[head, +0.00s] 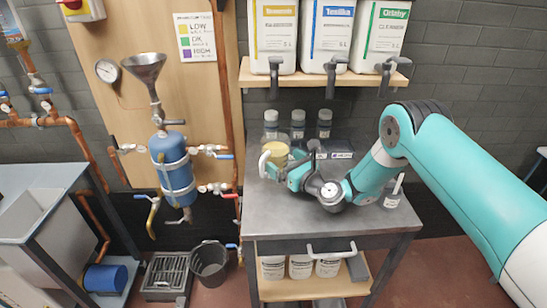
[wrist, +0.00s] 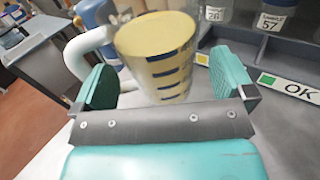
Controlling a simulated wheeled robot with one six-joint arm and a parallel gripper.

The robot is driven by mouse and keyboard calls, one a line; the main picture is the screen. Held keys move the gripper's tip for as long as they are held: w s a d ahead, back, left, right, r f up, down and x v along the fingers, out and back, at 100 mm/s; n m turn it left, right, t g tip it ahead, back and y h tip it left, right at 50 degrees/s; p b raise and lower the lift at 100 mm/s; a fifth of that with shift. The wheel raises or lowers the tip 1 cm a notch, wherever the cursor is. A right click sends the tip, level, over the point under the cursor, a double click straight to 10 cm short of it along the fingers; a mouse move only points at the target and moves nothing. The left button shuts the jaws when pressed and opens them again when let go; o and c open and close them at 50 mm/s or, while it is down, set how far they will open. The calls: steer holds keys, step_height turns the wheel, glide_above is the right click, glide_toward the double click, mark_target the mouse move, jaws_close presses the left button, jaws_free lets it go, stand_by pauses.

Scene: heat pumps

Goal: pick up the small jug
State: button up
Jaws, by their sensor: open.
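The small jug (wrist: 160,55) is a yellowish, see-through cup with dark level bands and a white handle (wrist: 88,48) on its left side. It stands upright on the grey cart top (head: 300,218). In the head view the jug (head: 276,152) is at the back left of the cart, partly covered by my gripper. My gripper (wrist: 165,85) is open, with one teal finger on each side of the jug in the wrist view. The left finger is close to the handle; I cannot tell if it touches. The jug's lower part is hidden behind the gripper body.
Several bottles (head: 298,120) in a dark rack stand behind the jug. An OK label strip (wrist: 290,88) lies to the right. A shelf (head: 330,80) with big canisters hangs above. A blue tank (head: 173,165) with pipes is left. The cart's front is clear.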

steer(key=p+x, duration=0.1)
steer(key=x, duration=0.3)
steer(key=shift+a+r, duration=0.1)
steer(key=shift+r, duration=0.1)
steer(key=c, duration=0.9)
steer(key=shift+r, duration=0.1)
steer(key=shift+c, duration=0.6)
steer(key=shift+r, duration=0.1)
